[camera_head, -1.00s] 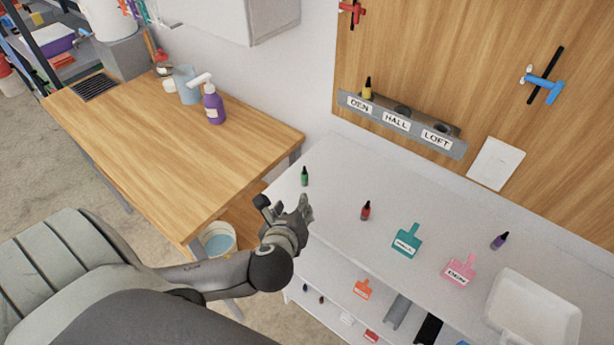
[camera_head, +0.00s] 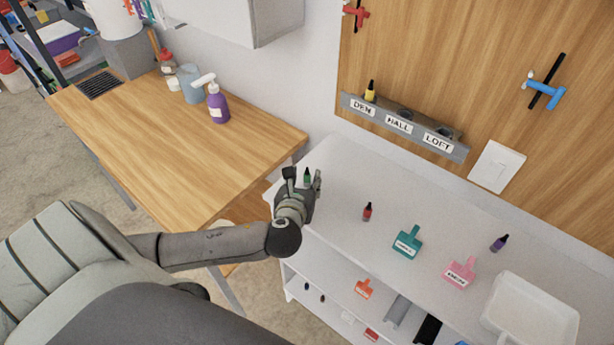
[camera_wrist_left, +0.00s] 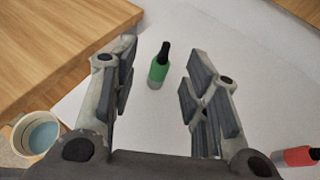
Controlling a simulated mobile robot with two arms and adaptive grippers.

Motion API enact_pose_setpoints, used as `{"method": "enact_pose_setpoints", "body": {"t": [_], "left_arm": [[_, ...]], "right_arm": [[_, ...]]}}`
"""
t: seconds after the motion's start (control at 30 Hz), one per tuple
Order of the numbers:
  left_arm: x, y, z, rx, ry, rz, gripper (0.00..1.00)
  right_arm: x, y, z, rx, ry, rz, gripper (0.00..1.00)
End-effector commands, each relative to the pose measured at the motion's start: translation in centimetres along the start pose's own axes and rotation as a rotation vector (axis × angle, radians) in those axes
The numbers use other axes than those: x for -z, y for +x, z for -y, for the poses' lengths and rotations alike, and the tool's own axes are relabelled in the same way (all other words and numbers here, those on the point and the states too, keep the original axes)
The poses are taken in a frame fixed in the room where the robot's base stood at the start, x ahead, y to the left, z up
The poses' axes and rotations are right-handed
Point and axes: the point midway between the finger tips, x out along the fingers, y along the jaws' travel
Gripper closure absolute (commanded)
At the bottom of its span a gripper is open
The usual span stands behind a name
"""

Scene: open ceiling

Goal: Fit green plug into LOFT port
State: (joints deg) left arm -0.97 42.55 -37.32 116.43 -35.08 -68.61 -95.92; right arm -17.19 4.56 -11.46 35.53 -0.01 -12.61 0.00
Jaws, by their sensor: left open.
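The green plug (camera_head: 307,175) with a black tip stands on the white bench top at its left end. In the left wrist view the green plug (camera_wrist_left: 158,68) shows ahead, between the lines of the two fingers and touched by neither. My left gripper (camera_head: 305,182) is open and empty, close to the plug on its near side; its open fingers fill the left wrist view (camera_wrist_left: 158,85). The LOFT port (camera_head: 445,133) is the right-hand hole in the grey labelled rail (camera_head: 399,126) on the wooden wall panel, and looks empty. My right gripper does not show.
A yellow plug (camera_head: 370,92) sits in the DEN port. A red plug (camera_head: 367,212), teal tag (camera_head: 407,242), pink tag (camera_head: 460,273), purple plug (camera_head: 498,244) and white tray (camera_head: 530,312) are on the bench. A wooden table (camera_head: 180,150) stands to the left.

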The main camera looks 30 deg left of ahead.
Motion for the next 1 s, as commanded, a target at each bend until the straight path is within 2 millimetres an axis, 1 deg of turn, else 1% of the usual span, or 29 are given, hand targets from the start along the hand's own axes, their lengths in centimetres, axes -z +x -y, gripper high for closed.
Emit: {"method": "enact_pose_setpoints", "body": {"t": [0.03, 0.1, 0.2, 0.3, 0.6, 0.9, 1.0], "left_arm": [[-0.2, 0.6, 0.0, -0.003, 0.000, 0.000, 0.57], [-0.3, 1.5, 0.1, -0.003, -0.001, 0.001, 0.57], [-0.1, 2.7, 0.1, -0.002, -0.001, 0.000, 0.57], [0.0, 3.4, 0.1, -0.001, -0.001, 0.000, 0.57], [0.1, 3.7, 0.1, 0.000, 0.000, -0.001, 0.57], [0.1, 3.7, 0.1, 0.000, 0.000, -0.001, 0.96], [0.1, 3.7, 0.1, 0.000, 0.000, -0.001, 0.97]], "right_arm": [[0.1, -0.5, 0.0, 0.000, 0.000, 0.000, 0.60], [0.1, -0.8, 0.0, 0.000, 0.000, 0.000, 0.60], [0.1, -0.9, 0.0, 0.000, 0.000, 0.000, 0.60], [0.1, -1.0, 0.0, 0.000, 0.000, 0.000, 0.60], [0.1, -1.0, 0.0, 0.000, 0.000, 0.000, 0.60], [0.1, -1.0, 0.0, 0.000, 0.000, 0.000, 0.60], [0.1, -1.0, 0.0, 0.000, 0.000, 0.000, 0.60]]}}
